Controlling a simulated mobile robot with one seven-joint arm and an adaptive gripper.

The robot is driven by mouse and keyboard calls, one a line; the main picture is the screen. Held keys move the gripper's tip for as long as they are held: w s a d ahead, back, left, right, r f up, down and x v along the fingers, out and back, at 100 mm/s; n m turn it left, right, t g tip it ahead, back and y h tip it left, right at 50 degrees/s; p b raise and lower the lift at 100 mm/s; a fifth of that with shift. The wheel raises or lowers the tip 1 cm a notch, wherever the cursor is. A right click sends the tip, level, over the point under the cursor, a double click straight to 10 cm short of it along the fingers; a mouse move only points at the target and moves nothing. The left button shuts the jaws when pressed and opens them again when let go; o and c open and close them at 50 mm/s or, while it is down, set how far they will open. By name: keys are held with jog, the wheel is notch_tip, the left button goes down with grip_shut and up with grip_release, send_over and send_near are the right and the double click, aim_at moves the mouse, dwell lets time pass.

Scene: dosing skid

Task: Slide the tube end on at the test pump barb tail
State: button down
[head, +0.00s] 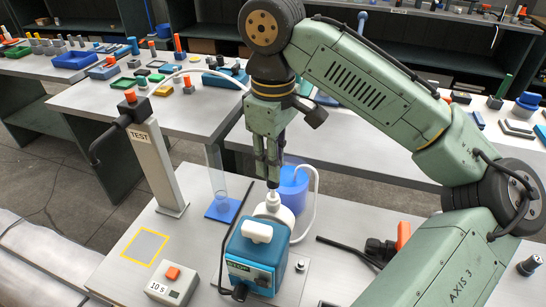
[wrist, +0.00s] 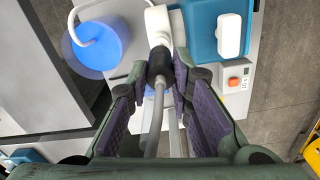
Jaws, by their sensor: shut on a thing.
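My gripper (head: 270,165) points down over the pump; it also shows in the wrist view (wrist: 160,75). Its fingers are shut on the black end of a pale grey tube. The tube (wrist: 156,112) runs back between the fingers, and its black end (wrist: 158,62) sticks out past the tips. The black end is lined up with a white fitting (wrist: 157,22) and appears to meet it; whether it is seated on a barb is hidden. In the head view the white fitting (head: 272,205) stands directly below the fingers, beside the blue pump (head: 255,258).
A blue container (head: 293,188) with a looping white tube stands behind the fitting. A TEST post (head: 155,165) with an orange cap and a clear cylinder on a blue base (head: 222,209) stand left. A button box (head: 173,284) is in front. A yellow-outlined square (head: 146,246) is empty.

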jog(key=shift+f+b, duration=0.4)
jog(key=shift+f, duration=1.3)
jog(key=c, duration=1.4)
grip_release()
jog(key=shift+o, duration=0.2)
jog(key=shift+r, duration=0.15)
notch_tip(320, 180, up, 12)
jog(key=shift+f, duration=0.1)
jog(key=shift+s, duration=0.1)
